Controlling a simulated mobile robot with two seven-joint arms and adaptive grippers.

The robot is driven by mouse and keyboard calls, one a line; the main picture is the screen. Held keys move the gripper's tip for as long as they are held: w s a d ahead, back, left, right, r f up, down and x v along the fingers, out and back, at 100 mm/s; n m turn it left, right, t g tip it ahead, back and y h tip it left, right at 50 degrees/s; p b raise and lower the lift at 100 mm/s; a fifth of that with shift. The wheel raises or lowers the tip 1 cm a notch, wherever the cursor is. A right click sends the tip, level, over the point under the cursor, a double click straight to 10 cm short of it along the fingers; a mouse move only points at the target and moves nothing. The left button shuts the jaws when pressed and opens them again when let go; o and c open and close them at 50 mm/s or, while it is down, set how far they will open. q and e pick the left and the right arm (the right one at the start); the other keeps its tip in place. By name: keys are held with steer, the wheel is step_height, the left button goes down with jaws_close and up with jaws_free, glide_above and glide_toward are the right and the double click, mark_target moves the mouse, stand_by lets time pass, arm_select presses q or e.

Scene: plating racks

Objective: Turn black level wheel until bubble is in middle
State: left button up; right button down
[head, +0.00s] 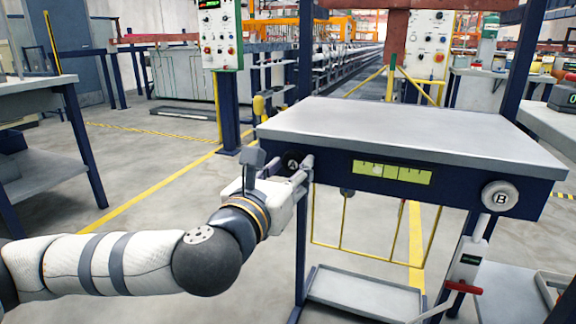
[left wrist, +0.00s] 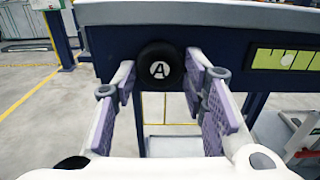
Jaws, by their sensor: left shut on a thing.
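The black level wheel (left wrist: 160,68), marked with a white A, sits on the dark blue front rail of the table at its left end. It shows partly behind my fingers in the head view (head: 291,162). My left gripper (head: 303,170) is shut on this wheel, with one finger on each side of it in the left wrist view (left wrist: 165,90). The yellow-green level strip (head: 392,173) with dark marks is in the middle of the rail. My right gripper is not in view.
A silver wheel (head: 499,196) marked B is at the rail's right end. The grey tabletop (head: 410,130) is bare. Yellow wire frames hang beneath it, above a low tray (head: 365,293). A white device with a red handle (head: 468,268) stands at the lower right.

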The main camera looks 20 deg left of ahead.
arm_select(q)
steer(key=m+p, duration=0.2)
steer(key=m, duration=0.1)
steer(key=shift+r+m+p, duration=0.25)
steer(key=shift+m+p, duration=0.05)
steer(key=shift+p, duration=0.05)
steer(key=m+p, duration=0.2)
steer(key=m, duration=0.1)
steer(key=shift+a+m+p, duration=0.1)
steer(key=shift+m+p, duration=0.2)
steer(key=m+p, duration=0.2)
steer(key=m, duration=0.2)
steer(key=shift+f+p, duration=0.1)
steer(key=shift+p, duration=0.3)
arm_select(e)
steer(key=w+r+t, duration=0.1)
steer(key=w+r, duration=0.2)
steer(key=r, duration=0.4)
arm_select(q)
steer(key=shift+f+m, duration=0.1)
steer(key=shift+m, duration=0.3)
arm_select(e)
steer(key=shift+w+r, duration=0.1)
arm_select(q)
steer(key=o, duration=1.2)
steer(key=shift+c, duration=0.2)
steer(key=s, duration=0.8)
steer(key=shift+a, duration=0.2)
